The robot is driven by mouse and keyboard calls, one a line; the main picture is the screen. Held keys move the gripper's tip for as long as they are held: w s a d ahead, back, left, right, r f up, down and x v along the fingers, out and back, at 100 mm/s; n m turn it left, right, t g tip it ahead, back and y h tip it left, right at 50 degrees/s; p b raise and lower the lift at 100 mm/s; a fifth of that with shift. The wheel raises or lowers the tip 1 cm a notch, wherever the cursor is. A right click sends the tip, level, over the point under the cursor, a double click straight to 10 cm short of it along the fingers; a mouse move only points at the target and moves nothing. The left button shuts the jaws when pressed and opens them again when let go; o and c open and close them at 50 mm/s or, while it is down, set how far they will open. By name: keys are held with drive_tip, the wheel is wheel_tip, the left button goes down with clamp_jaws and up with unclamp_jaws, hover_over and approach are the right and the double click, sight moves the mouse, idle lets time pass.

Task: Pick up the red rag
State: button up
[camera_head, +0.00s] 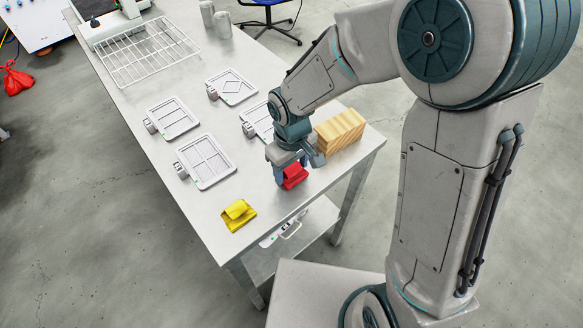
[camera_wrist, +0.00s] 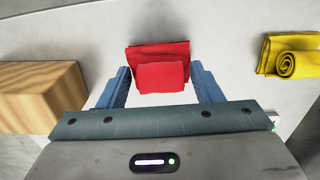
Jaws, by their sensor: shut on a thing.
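The red rag (camera_head: 294,176) is a folded cloth near the front right edge of the metal table (camera_head: 222,205). My gripper (camera_head: 290,172) is over it, pointing down. In the wrist view the red rag (camera_wrist: 160,66) sits between the two blue fingers of my gripper (camera_wrist: 160,84). The fingers are shut on the rag, with one on each side. Whether the rag still touches the table is hard to tell.
A wooden block (camera_head: 340,131) stands close behind my gripper, near the table's right edge. A yellow rag (camera_head: 238,214) lies at the near corner. Several white framed trays (camera_head: 206,161) and a wire rack (camera_head: 146,52) are further left and back.

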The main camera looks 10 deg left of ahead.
sight(292, 168)
drive_tip(key=r, duration=0.4)
drive_tip(key=shift+s+d, duration=0.1)
drive_tip(key=shift+s, duration=0.2)
drive_tip(key=s+d+r, duration=0.4)
drive_tip(key=s+r, duration=0.2)
drive_tip(key=s, duration=0.4)
drive_tip(key=shift+s+r+b, duration=0.15)
drive_tip(key=shift+s+b, duration=0.05)
drive_tip(key=shift+b, duration=0.25)
drive_tip(key=shift+o, duration=0.9)
drive_tip(key=shift+w, duration=0.1)
drive_tip(key=shift+c, duration=0.5)
